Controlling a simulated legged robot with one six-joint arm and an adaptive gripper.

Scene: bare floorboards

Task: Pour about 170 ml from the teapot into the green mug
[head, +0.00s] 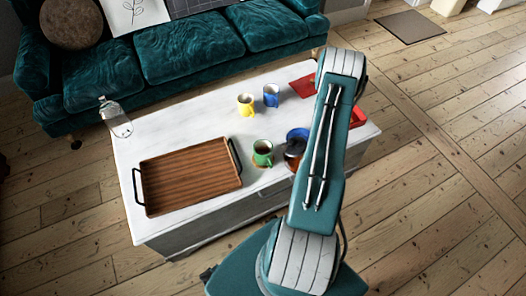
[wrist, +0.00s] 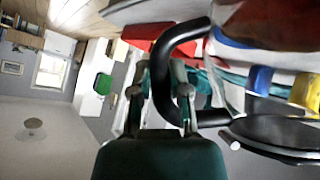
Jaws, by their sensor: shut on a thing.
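The teapot (head: 293,160), blue at the top with dark amber below, is just right of the mug, partly hidden by my arm. In the wrist view my gripper (wrist: 163,88) is shut on the teapot's black handle (wrist: 172,45). The glass and a dark round part of the teapot (wrist: 280,130) fill the right side there. I cannot tell its exact tilt or whether liquid is flowing. My gripper is hidden in the head view.
A wooden tray (head: 190,178) with black handles lies left of the mug. A yellow mug (head: 245,106) and a blue mug (head: 270,97) stand behind. A clear bottle (head: 115,120) is at the far left. Red items (head: 303,87) lie at the right. A teal sofa (head: 180,50) backs the table.

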